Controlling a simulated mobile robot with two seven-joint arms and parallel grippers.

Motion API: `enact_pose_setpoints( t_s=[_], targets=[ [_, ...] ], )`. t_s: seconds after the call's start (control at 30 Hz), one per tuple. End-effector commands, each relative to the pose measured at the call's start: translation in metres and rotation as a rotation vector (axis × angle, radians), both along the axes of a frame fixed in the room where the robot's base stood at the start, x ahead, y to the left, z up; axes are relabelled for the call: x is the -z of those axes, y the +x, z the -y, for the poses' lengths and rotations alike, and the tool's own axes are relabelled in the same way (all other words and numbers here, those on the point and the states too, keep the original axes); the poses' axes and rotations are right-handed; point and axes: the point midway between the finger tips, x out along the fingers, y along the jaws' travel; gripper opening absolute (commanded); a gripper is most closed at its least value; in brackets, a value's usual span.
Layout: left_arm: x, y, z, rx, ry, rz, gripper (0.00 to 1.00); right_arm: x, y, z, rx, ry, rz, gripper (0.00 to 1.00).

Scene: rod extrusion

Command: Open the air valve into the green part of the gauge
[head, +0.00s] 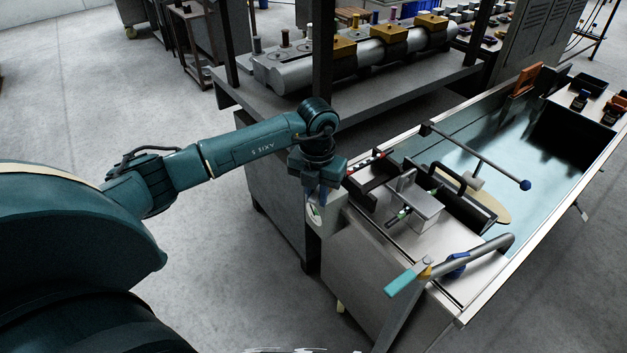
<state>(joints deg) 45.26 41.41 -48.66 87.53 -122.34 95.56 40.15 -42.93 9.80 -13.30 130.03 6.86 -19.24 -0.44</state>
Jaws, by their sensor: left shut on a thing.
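My left gripper (317,193) points down at the left end of the metal trough unit. It is shut on what seems to be the air valve, which the fingers and wrist mostly hide. Just below the fingers is a pale rounded housing (328,224) with a small green patch (316,211), which may be the gauge. Its needle is too small to read. My right gripper is not in view.
The long metal trough (480,140) runs to the upper right. A grey machine bench (275,185) stands close behind my gripper.

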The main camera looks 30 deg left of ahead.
Motion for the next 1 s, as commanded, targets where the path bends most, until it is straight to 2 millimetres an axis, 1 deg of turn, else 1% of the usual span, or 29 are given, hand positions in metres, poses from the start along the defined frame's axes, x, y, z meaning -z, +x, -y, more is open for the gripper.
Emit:
enact_pose_setpoints(
  t_s=[0.07,0.3,0.6,0.83,1.0],
  targets=[
    [-0.001,0.001,0.001,-0.013,-0.001,0.002,0.00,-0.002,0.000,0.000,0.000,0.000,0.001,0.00],
    [-0.001,0.002,0.009,-0.162,-0.001,0.001,0.00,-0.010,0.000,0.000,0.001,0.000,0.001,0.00],
    [-0.001,0.003,0.010,-0.178,-0.001,0.001,0.00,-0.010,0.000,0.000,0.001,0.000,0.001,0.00],
    [-0.002,0.006,0.017,-0.321,-0.001,0.000,0.00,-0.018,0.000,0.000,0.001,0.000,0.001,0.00],
    [0.000,0.006,0.019,-0.350,-0.001,0.001,0.00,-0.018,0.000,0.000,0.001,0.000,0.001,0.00]
  ],
)
